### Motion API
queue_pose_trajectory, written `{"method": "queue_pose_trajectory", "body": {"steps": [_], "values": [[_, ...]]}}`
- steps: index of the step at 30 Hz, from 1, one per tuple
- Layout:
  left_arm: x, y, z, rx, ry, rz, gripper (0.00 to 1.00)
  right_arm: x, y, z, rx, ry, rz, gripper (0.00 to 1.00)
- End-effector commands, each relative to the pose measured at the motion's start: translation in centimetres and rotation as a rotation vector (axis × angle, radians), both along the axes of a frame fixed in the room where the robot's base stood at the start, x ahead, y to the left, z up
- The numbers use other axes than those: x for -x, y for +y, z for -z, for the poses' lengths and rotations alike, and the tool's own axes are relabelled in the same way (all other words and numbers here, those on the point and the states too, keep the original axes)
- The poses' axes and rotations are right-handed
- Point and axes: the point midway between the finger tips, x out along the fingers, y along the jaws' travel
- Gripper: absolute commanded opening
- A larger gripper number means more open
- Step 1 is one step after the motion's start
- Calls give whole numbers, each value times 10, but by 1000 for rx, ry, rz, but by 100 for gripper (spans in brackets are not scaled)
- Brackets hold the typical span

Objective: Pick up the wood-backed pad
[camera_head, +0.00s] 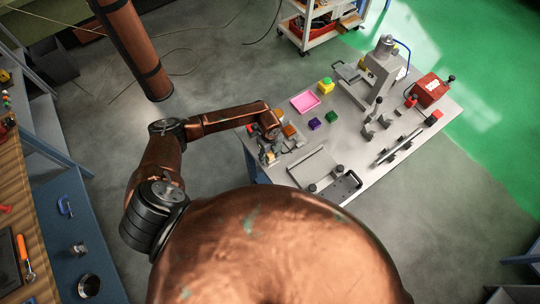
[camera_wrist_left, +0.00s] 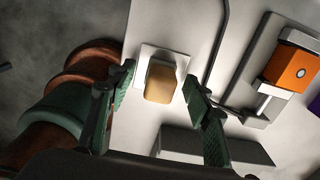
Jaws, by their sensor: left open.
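The wood-backed pad (camera_wrist_left: 160,80) shows in the left wrist view as a tan, rounded block with a pale top edge. It lies on a small white square plate (camera_wrist_left: 146,55) on the light table top. My left gripper (camera_wrist_left: 158,78) is open, with one green-padded finger on each side of the pad and gaps between. The fingers do not appear to touch it. In the head view, my left gripper (camera_head: 270,142) is over the table's left corner and hides much of what is there. My right gripper is not in view.
An orange block on a metal fixture (camera_wrist_left: 292,65) stands right of the pad, and a dark grey block (camera_wrist_left: 215,148) is close to the fingers. The table (camera_head: 345,135) also holds a pink tray (camera_head: 305,101), coloured cubes, a press (camera_head: 383,65) and a red box (camera_head: 429,90).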

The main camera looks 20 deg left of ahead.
Motion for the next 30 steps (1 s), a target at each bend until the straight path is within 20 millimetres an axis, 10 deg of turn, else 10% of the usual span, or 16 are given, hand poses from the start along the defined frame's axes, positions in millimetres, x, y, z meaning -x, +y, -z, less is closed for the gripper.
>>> {"method": "queue_pose_trajectory", "body": {"steps": [7, 30], "values": [[0, -1, 2, 1, 0, 1, 46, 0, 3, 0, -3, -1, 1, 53], [0, -1, 2, 1, 0, 1, 2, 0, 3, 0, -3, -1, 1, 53]]}}
